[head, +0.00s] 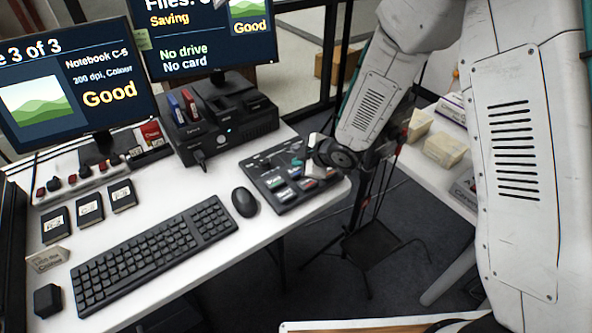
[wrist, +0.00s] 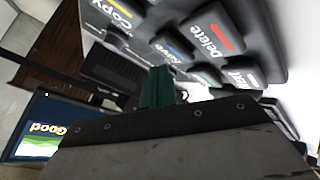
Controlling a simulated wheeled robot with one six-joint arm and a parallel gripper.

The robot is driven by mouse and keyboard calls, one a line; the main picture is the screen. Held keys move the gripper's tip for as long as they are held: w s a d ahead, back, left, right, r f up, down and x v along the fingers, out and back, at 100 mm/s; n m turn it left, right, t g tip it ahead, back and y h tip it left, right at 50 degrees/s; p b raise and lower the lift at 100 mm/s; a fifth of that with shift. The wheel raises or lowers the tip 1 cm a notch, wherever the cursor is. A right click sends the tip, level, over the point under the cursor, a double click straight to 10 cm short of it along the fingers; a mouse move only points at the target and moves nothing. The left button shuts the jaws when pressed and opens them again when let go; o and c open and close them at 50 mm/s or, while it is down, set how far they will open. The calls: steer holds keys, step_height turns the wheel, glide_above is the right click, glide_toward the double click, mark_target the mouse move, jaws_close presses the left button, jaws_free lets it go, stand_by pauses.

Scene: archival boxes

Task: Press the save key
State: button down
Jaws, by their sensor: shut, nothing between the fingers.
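The dark keypad (head: 268,178) lies on the right part of the white desk, with several labelled keys. In the wrist view the Save key (wrist: 174,48) sits between the Copy key (wrist: 108,14) and the Delete key (wrist: 212,36). My gripper (wrist: 158,72) is shut and empty, its teal fingertips close to the Save key. I cannot tell whether they touch it. In the head view my gripper (head: 297,164) is over the keypad, and my wrist hides part of the keypad. The right monitor (head: 205,38) reads "Saving", "No drive" and "No card".
A black mouse (head: 244,202) and keyboard (head: 155,262) lie left of the keypad. A black dock (head: 222,128) with card slots stands behind it. The left monitor (head: 70,85) shows "Good". Boxes (head: 445,150) stand on another table to the right.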

mark_target(299, 172)
steer(key=shift+r, duration=0.1)
steer(key=shift+r, duration=2.4)
steer(key=shift+d+f, duration=0.1)
steer(key=d+f+m+h, duration=0.1)
steer(key=s+d+f+m+h, duration=0.1)
steer(key=d, duration=0.1)
steer(key=d+h, duration=0.1)
steer(key=d, duration=0.1)
steer(key=shift+s+d+f+m+g, duration=0.1)
steer(key=shift+s+f+m+g, duration=0.25)
steer(key=shift+f+m+g, duration=0.05)
steer(key=d, duration=0.1)
steer(key=s+d+m+h, duration=0.1)
steer(key=d+r+h, duration=0.1)
steer(key=shift+s+d+m+g, duration=0.1)
steer(key=shift+s+m+g, duration=0.1)
steer(key=shift+m+g, duration=0.1)
steer(key=s+d+r+m+g+h, duration=0.25)
steer(key=s+d+r+m, duration=0.25)
steer(key=s+d+r, duration=0.3)
steer(key=s+d+r+m, duration=0.4)
steer(key=s+r, duration=0.4)
steer(key=s, duration=0.3)
steer(key=s+d+r+m+g, duration=0.1)
steer(key=s+d+r+m, duration=0.2)
steer(key=s+r, duration=0.5)
steer(key=s+m+y, duration=0.1)
steer(key=s, duration=0.3)
steer(key=shift+d+r+m, duration=0.4)
